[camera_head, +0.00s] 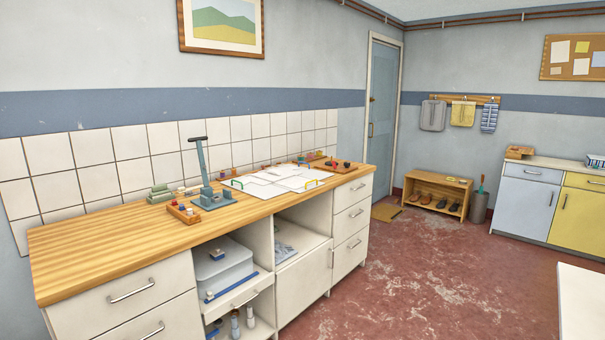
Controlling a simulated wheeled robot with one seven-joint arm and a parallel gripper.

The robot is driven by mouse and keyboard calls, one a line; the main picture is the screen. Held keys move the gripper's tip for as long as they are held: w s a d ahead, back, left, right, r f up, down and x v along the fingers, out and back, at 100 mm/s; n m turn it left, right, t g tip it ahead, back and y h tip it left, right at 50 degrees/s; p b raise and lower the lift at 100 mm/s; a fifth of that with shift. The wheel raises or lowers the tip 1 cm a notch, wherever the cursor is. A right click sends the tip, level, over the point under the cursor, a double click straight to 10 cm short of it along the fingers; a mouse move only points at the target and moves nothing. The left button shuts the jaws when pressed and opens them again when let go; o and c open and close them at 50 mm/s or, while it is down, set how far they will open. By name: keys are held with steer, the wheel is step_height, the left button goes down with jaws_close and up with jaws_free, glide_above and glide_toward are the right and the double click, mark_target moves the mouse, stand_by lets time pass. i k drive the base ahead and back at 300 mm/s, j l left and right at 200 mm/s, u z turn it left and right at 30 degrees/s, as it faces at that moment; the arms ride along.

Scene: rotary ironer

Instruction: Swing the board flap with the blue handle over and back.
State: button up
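A white flat board (275,181) with several panels and dark seams lies on the wooden counter top, towards its right end. I cannot make out a blue handle on the board at this size. The panels look flat, but which one is the flap with the blue handle I cannot tell. My gripper is not in view.
A blue-grey lever press (209,185) with a black top bar stands left of the board. Small wooden trays (183,213) and (342,168) hold knobs or bottles near it. The counter's left part (110,237) is bare. Red floor (430,270) is open to the right; a white surface (582,300) is at lower right.

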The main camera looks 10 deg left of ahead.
mark_target(309, 173)
steer(key=i+j, duration=0.1)
steer(key=j, duration=0.55)
steer(key=j+u, duration=0.1)
steer(key=j, duration=0.5)
steer(key=i+j+u, duration=0.3)
steer(key=i+j, duration=0.15)
steer(key=i, duration=0.3)
steer(key=i+j+u, duration=0.15)
steer(key=i, duration=0.25)
steer(key=i+l+u, duration=0.15)
steer(key=i+l, duration=0.2)
steer(key=i+l+u, duration=0.15)
steer(key=i+l, duration=0.25)
steer(key=i+l+u, duration=0.2)
steer(key=i+l, duration=0.15)
steer(key=l, duration=0.15)
steer(key=i+l+u, duration=0.15)
steer(key=i+l, duration=0.15)
steer(key=l, duration=0.2)
steer(key=i+l+u, duration=0.2)
steer(key=l, duration=0.7)
steer(key=i+l+u, duration=0.2)
steer(key=l, duration=0.75)
steer(key=l+u, duration=0.2)
steer(key=l, duration=0.7)
